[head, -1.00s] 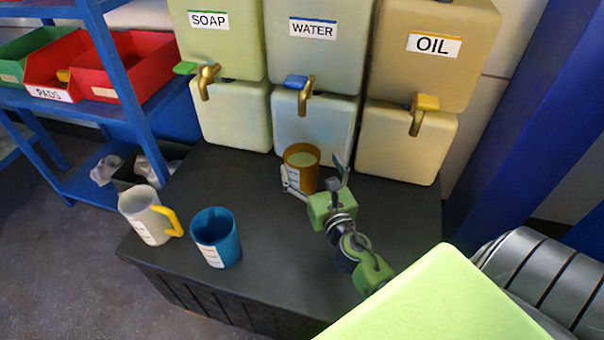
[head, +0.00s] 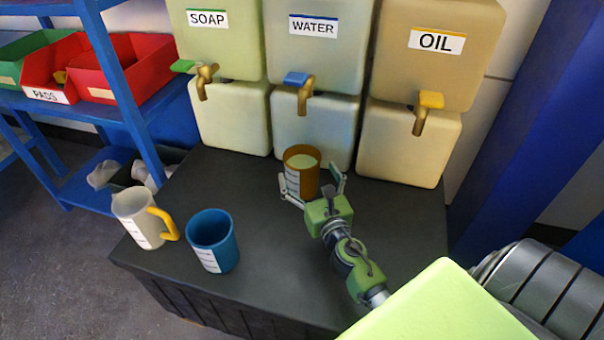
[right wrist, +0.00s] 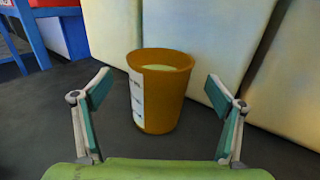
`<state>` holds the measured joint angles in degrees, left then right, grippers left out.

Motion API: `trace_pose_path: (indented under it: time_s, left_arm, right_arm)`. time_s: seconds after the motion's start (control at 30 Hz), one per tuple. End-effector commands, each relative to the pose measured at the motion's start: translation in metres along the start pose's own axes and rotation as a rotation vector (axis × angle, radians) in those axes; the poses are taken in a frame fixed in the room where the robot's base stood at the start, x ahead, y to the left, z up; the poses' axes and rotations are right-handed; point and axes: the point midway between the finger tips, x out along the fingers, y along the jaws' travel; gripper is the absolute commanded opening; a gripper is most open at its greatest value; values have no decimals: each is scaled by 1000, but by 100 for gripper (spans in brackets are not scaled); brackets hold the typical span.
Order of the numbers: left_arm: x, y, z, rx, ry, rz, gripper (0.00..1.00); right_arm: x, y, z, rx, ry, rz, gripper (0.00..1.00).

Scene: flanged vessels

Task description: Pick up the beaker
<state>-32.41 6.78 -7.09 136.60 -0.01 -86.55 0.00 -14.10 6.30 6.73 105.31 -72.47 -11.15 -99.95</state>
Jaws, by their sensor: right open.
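The brown beaker (head: 302,178), with a white graduated label and pale liquid inside, stands upright on the dark bench top below the water tap. My right gripper (head: 312,190) is open, with its fingers to either side of the beaker's near part in the head view. In the right wrist view the beaker (right wrist: 160,92) stands ahead, centred between the two spread fingers of the gripper (right wrist: 160,112). Gaps show on both sides, so the fingers do not touch it there. My left gripper is not in view.
A white mug with a yellow handle (head: 138,220) and a blue cup (head: 213,242) stand at the bench's left. Soap, water (head: 318,50) and oil (head: 436,60) tanks with taps line the back. A blue shelf (head: 110,70) with red bins stands left. The bench's front middle is clear.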

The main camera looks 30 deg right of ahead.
Motion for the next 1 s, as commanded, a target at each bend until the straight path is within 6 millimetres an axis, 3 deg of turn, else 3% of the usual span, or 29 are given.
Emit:
trace_pose_path:
  time_s: [0.3, 0.63, 0.67, 0.9, 1.0]
  left_arm:
    - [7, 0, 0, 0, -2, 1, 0]
    - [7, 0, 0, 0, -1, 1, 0]
    - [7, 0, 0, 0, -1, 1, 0]
    - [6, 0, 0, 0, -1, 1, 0]
    - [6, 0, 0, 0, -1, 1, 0]
  right_arm:
    - [47, 0, 1, 0, -2, 0, 87]
    - [56, 0, 0, -1, 0, 0, 87]
    - [56, 0, 0, -1, 0, 0, 85]
    - [56, 0, 0, -1, 0, 0, 22]
    - [56, 0, 4, -1, -7, 1, 18]
